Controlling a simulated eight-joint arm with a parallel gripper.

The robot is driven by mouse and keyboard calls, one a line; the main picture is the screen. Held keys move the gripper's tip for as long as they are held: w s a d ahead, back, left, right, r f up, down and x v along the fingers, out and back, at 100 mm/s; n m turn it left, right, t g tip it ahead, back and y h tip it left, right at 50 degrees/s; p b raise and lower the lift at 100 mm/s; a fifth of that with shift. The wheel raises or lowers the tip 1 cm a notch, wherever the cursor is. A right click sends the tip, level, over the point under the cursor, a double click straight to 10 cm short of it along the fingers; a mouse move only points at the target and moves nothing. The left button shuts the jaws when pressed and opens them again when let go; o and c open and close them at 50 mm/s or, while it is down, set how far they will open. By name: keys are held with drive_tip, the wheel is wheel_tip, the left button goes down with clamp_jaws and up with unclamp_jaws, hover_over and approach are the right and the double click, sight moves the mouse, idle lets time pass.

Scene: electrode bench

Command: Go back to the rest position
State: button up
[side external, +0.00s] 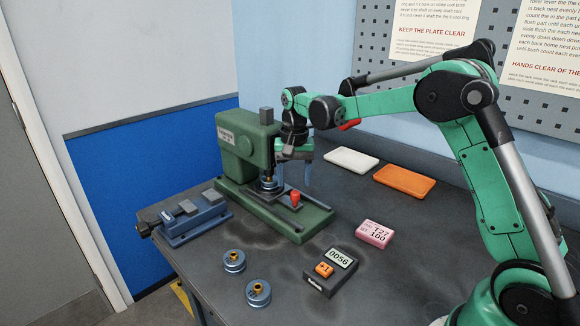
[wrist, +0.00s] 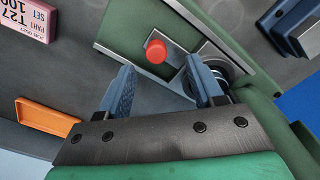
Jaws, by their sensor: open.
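My gripper (side external: 294,174) hangs over the base of the green press (side external: 243,140), just right of the press ram. In the wrist view its two blue fingers (wrist: 162,68) stand wide apart with nothing between them. A round metal part with a brass centre (side external: 268,182) sits under the ram. In the wrist view a round metal part (wrist: 218,72) shows behind the right finger, which partly hides it. I cannot tell whether the finger touches it. The red knob (side external: 295,198) on the press base also shows beyond the fingers in the wrist view (wrist: 156,50).
A white plate (side external: 351,160) and an orange tray (side external: 404,181) lie right of my gripper. Two round parts (side external: 234,262) (side external: 258,294) and a blue vise (side external: 195,219) are at the left.

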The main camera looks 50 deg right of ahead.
drive_tip(key=shift+r, duration=1.2)
drive_tip(key=shift+s+a+r, duration=0.15)
drive_tip(key=shift+a+r, duration=0.05)
drive_tip(key=shift+r, duration=0.1)
drive_tip(key=s+a+r+n+t, duration=0.1)
drive_tip(key=s+a+n+t, duration=0.2)
drive_tip(key=s, duration=0.4)
drive_tip(key=s+a+r+n+t, duration=0.1)
drive_tip(key=s+a+n+t, duration=0.3)
drive_tip(key=s, duration=0.4)
drive_tip(key=shift+a+n, duration=0.8)
drive_tip(key=shift+n, duration=0.2)
